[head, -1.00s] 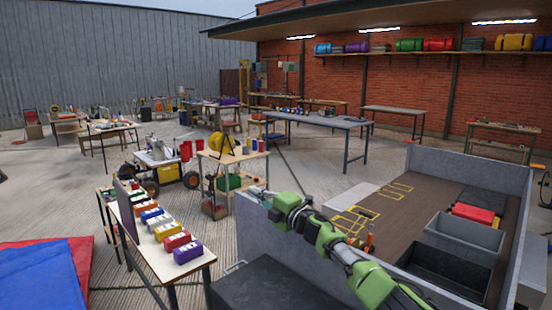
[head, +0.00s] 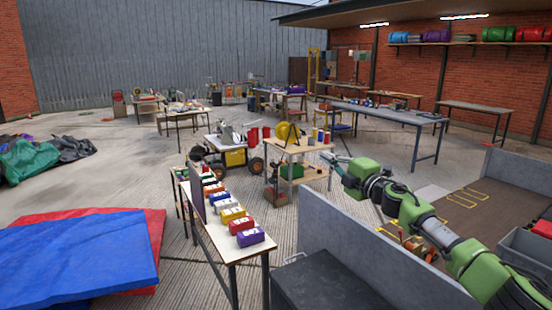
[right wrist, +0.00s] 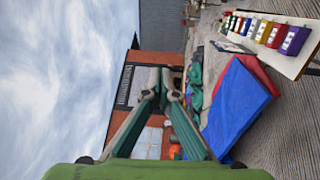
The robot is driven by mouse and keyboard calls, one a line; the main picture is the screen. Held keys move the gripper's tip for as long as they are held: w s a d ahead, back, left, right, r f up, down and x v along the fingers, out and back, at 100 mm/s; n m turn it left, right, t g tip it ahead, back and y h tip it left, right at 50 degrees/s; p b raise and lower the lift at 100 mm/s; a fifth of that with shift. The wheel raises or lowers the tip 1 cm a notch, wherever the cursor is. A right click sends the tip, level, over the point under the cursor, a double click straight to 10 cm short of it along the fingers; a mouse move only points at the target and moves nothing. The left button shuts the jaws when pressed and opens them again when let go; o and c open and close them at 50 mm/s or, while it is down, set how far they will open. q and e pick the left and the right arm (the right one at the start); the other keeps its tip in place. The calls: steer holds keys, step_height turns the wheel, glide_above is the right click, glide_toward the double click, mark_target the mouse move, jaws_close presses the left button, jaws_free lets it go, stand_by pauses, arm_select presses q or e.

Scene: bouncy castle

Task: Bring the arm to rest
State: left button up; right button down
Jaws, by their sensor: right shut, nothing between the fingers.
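My right arm comes in from the lower right of the head view, green and grey. It reaches up and left over the grey-walled bed, with my right gripper (head: 335,160) at its far end. The gripper shows small there, in front of the wooden trolley. In the right wrist view my right gripper (right wrist: 160,78) has its two green-grey fingers converging at the tips, shut with nothing between them. It points out over the yard, clear of any object. My left gripper is in neither view.
The grey wall (head: 345,250) of the bed runs below my right arm. A narrow table (head: 222,240) with several coloured packs stands left of it. A wooden trolley (head: 300,155) is behind. Blue and red mats (head: 75,250) lie at left. Open concrete floor lies between.

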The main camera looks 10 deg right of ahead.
steer(key=s+a+f+m+h, duration=0.1)
steer(key=s+a+f+m, duration=0.2)
steer(key=a+f, duration=0.35)
steer(key=s+a+f+m+h, duration=0.1)
steer(key=s+a+f+m, duration=0.2)
steer(key=f, duration=0.6)
steer(key=s+a+f+m+g+h, duration=0.3)
steer(key=s+f+m, duration=0.4)
steer(key=s+f, duration=0.65)
steer(key=s+d+f+m+g+h, duration=0.1)
steer(key=s+d+f+m+g, duration=0.15)
steer(key=s+f, duration=0.45)
steer(key=s+d+f+m+g+h, duration=0.1)
steer(key=s+f+m+g, duration=0.2)
steer(key=s, duration=0.9)
steer(key=s+d+f+m+g, duration=0.25)
steer(key=s+g, duration=0.35)
steer(key=s, duration=1.4)
step_height(320, 180, down, 28)
steer(key=s+n+g+b, duration=0.1)
steer(key=s+b, duration=0.1)
steer(key=s+d+f, duration=0.2)
steer(key=s+f, duration=0.7)
steer(key=s+d+f+g, duration=0.1)
steer(key=s+f, duration=0.7)
steer(key=f, duration=0.1)
steer(key=shift+s+d+f+b, duration=0.15)
steer(key=shift+s+d+b, duration=0.2)
steer(key=shift+b, duration=0.1)
